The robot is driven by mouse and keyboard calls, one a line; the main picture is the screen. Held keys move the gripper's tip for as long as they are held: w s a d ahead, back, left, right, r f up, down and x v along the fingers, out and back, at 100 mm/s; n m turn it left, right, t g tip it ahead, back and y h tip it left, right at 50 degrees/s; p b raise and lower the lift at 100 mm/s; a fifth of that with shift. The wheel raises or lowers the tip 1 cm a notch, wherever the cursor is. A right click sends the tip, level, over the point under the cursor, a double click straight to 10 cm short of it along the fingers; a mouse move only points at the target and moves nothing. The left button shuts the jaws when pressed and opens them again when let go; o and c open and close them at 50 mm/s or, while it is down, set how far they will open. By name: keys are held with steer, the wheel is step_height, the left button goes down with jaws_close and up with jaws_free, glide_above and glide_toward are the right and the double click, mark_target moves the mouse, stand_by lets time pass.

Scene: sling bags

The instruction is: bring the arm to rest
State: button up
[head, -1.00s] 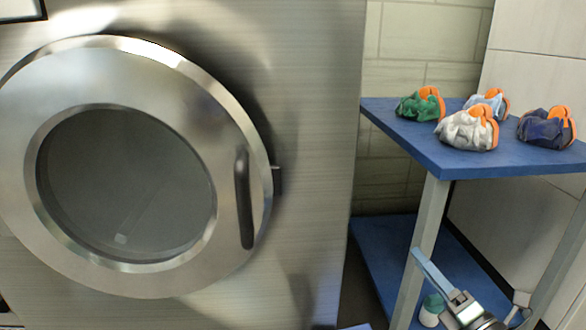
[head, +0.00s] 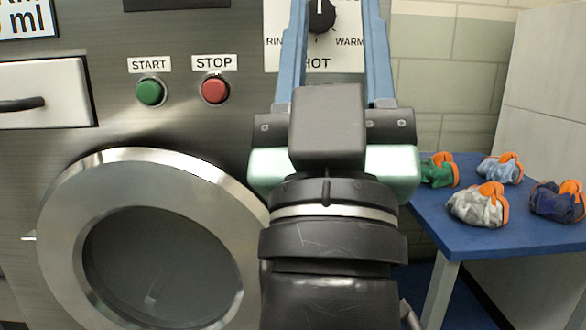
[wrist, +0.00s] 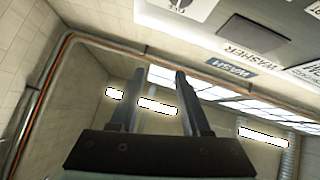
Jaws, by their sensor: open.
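My gripper (head: 336,50) is raised in the middle of the head view, in front of the washer's control panel. Its two blue-grey fingers point up and stand apart with nothing between them. In the wrist view my gripper (wrist: 158,95) is also open and empty, with the ceiling lights and upper wall behind it. My wrist and forearm hide the right edge of the washer door (head: 150,160) and its handle.
The washer has a green START button (head: 149,92), a red STOP button (head: 215,90), a knob (head: 321,16) and a drawer (head: 45,95). To the right, a blue table (head: 470,245) bears several sling bags, including a grey one (head: 476,206) and a navy one (head: 553,203).

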steer(key=s+a+r+y+p, duration=0.3)
steer(key=s+r, duration=0.1)
step_height(320, 180, up, 36)
steer(key=p, duration=3.5)
steer(key=shift+w+f, duration=0.2)
steer(key=shift+o, duration=0.2)
